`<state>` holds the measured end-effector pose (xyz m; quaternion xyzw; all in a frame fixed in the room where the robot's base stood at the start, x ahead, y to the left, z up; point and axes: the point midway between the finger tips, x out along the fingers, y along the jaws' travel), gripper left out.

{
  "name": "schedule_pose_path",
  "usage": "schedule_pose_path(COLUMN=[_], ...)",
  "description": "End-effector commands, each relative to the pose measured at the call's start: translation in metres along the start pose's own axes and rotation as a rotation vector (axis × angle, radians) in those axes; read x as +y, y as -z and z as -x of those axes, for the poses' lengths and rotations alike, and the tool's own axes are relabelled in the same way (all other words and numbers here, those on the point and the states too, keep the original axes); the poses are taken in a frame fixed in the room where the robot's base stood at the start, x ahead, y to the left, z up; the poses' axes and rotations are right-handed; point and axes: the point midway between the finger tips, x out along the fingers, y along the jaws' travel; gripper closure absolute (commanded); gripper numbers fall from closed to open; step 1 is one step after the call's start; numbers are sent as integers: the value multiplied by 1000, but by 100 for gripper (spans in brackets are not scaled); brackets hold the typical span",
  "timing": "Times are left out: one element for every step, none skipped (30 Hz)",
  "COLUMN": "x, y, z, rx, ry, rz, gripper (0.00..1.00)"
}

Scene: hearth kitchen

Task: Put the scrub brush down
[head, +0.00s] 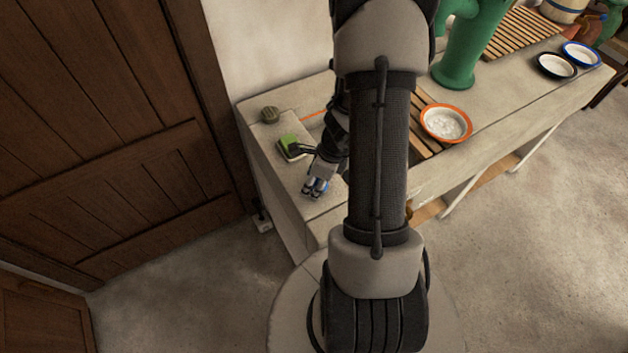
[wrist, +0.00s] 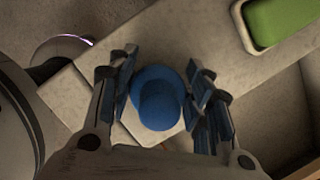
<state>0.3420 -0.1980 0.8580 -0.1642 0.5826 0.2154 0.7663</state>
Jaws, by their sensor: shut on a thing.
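My gripper (head: 317,186) hangs over the near left end of the pale stone counter (head: 262,145). In the wrist view my gripper (wrist: 161,104) is shut on the scrub brush (wrist: 158,98), which shows as a round blue knob between the two blue-padded fingers. The rest of the brush is hidden beneath the knob. In the head view the fingers largely cover it. I cannot tell whether the brush touches the counter.
A green block (head: 289,141) lies in a pale dish just behind my gripper. A brownish round thing (head: 270,114) is at the back left corner. An orange-rimmed bowl (head: 446,123) and a green pump (head: 468,45) stand to the right. The counter's front edge is close.

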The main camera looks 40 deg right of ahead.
Motion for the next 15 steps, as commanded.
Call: schedule_pose_path(x=[0,0,0,0,0,0,0,0,0,0,0,0,0,0,0], y=[1,0,0,0,0,0,0,0,0,0,0,0,0,0,0], z=[-2,-2,-1,-1,-1,-1,-1,-1,-1,-1,-1,-1,-1,-1,-1], rx=[0,0,0,0,0,0,0,0,0,0,0,0,0,0,0], ry=[0,0,0,0,0,0,0,0,0,0,0,0,0,0,0], rz=[0,0,0,0,0,0,0,0,0,0,0,0,0,0,0], gripper=[54,52,49,47,45,42,40,38,36,34,34,34,34,34,34])
